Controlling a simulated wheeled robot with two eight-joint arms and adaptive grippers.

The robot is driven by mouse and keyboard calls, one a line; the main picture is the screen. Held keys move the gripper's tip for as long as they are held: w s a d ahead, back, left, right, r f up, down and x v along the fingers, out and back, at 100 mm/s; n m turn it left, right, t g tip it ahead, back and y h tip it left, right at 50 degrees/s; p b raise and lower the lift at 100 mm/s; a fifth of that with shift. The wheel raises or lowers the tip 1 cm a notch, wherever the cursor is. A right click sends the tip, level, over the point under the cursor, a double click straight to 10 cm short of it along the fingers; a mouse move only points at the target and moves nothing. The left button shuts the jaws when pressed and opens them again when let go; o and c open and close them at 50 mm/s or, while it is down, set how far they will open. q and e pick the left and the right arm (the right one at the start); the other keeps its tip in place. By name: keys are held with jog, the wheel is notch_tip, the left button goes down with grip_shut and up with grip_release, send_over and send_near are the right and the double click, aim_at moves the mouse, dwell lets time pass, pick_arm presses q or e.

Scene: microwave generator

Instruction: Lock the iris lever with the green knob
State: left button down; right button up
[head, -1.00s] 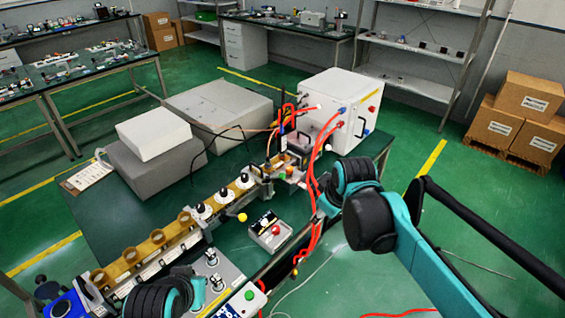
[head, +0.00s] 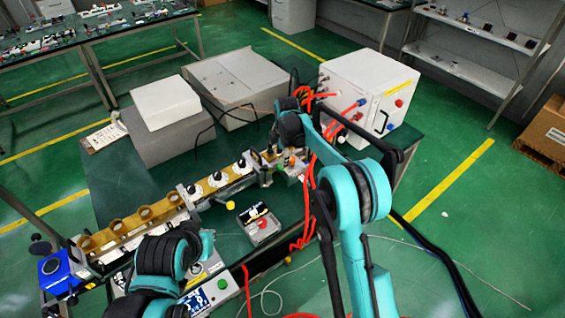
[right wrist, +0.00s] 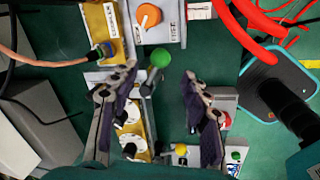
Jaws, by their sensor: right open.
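A green knob (right wrist: 160,57) on a small lever stands just beyond the fingertips of my right gripper (right wrist: 158,78) in the right wrist view. The gripper is open and empty, one finger on each side below the knob, apart from it. My left arm is low at the left of the head view. Its gripper cannot be made out.
An orange knob (right wrist: 148,15) sits above the green one. A yellow knob (right wrist: 180,149) and a control box (head: 262,228) are nearby. Red cables (right wrist: 240,30) run to the right, by the white cabinet (head: 365,90). Grey boxes stand behind the line.

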aim_at(272, 167)
jog(key=f, duration=0.4)
jog(key=w+f+b, duration=0.1)
jog(key=f, duration=0.1)
jog(key=shift+a, duration=0.15)
grip_shut()
